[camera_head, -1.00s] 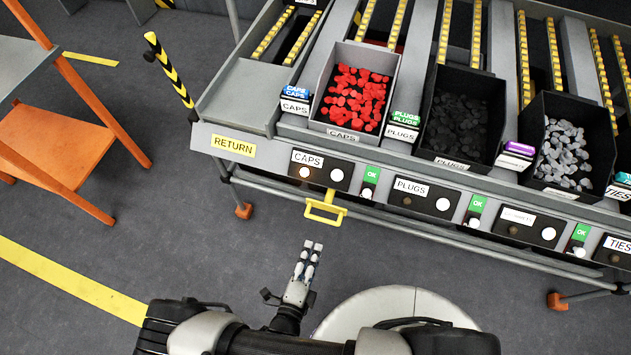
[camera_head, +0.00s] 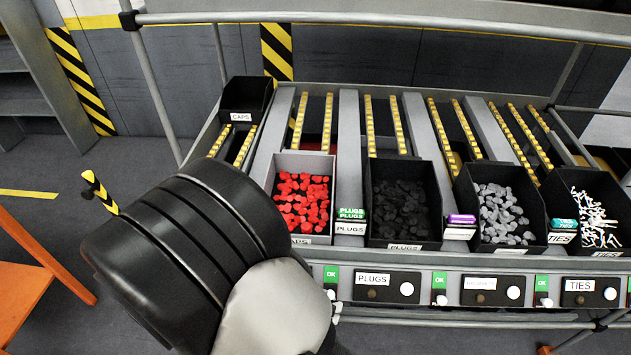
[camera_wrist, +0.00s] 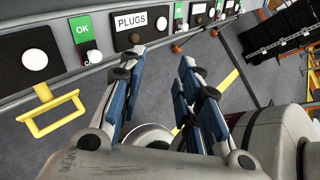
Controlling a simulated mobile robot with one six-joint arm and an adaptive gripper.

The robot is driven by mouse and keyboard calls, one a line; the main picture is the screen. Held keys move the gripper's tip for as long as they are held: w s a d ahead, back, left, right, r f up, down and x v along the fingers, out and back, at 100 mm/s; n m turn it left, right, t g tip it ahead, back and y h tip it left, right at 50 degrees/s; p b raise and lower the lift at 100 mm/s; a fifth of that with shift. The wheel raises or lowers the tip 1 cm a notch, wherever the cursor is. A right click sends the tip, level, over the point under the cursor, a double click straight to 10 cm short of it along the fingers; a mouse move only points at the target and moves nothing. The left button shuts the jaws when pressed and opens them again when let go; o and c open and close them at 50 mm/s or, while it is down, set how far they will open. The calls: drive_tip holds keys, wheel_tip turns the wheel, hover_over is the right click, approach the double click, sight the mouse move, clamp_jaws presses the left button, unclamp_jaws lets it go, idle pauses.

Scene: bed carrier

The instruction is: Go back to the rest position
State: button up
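My gripper (camera_wrist: 160,95) shows in the wrist view with its fingers spread apart and nothing between them. It is beside the front panel of the rack, near the PLUGS label (camera_wrist: 132,21) and a green OK sign (camera_wrist: 86,29). A yellow handle (camera_wrist: 50,115) hangs from the panel to its left. In the head view my own arm fills the lower left, and the gripper itself is hidden there.
The rack holds a bin of red caps (camera_head: 290,238), a black bin of dark plugs (camera_head: 399,241), a bin of grey pieces (camera_head: 462,205) and a bin of white ties (camera_head: 562,205). An orange-legged table (camera_head: 20,285) stands at left.

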drive_tip(key=s+d+r+m+y, duration=0.4)
drive_tip(key=r+m, duration=0.6)
drive_tip(key=m, duration=0.4)
drive_tip(key=s+d+r+m+y, duration=0.4)
drive_tip(key=d+r+m, duration=0.5)
drive_tip(key=m, duration=0.5)
wheel_tip(320, 180, up, 2)
drive_tip(key=shift+s+r+y, duration=0.2)
drive_tip(key=shift+s+y, duration=0.15)
drive_tip(key=shift+y, duration=0.85)
drive_tip(key=shift+g, duration=0.3)
